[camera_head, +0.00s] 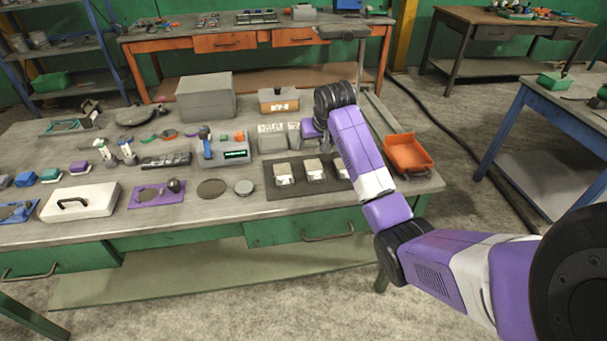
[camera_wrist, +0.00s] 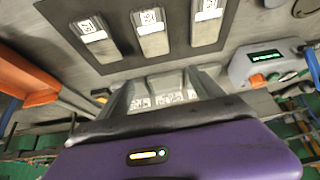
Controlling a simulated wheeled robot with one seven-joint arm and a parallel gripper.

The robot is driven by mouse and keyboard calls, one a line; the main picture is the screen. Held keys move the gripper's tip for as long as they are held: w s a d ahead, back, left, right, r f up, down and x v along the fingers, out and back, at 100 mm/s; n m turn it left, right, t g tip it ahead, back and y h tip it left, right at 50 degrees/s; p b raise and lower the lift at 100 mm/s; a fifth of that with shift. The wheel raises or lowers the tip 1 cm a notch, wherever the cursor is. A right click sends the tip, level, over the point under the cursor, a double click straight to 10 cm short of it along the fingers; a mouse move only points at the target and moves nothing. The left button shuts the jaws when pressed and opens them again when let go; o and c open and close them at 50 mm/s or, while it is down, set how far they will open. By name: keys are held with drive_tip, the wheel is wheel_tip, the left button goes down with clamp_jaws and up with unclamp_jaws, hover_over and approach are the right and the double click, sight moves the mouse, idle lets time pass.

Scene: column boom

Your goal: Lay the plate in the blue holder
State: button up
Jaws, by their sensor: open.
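A flat blue piece (camera_head: 14,213) lies at the table's left edge in the head view, partly cut off; it may be the blue holder. I cannot tell for sure which thing is the plate. A dark flat disc (camera_head: 211,188) and a smaller grey disc (camera_head: 244,188) lie near the front edge. My gripper (camera_wrist: 165,92) is open over the table, close to grey blocks with white printed labels (camera_head: 271,138). The labels show between its fingers in the wrist view. In the head view the arm largely hides the fingertips. I see nothing held.
A dark mat (camera_head: 275,192) bears three tagged grey pieces in front of my gripper. An orange bin (camera_head: 408,153) is at the right end. A grey device (camera_head: 222,152), a white case (camera_head: 80,201) and a purple mat (camera_head: 147,201) stand left. A grey box (camera_head: 205,97) stands behind.

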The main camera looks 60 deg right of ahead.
sight(315, 169)
drive_tip(key=shift+s+a+f+g+y, duration=0.5)
drive_tip(key=shift+s+a+f+g, duration=0.1)
drive_tip(key=shift+s+a+f, duration=0.5)
drive_tip(key=shift+s+f, duration=0.15)
drive_tip(key=shift+f, duration=0.15)
drive_tip(key=shift+a+p+x, duration=0.2)
drive_tip(key=shift+p+x, duration=0.4)
drive_tip(key=shift+x, duration=3.1)
clamp_jaws()
drive_tip(key=shift+r, duration=0.1)
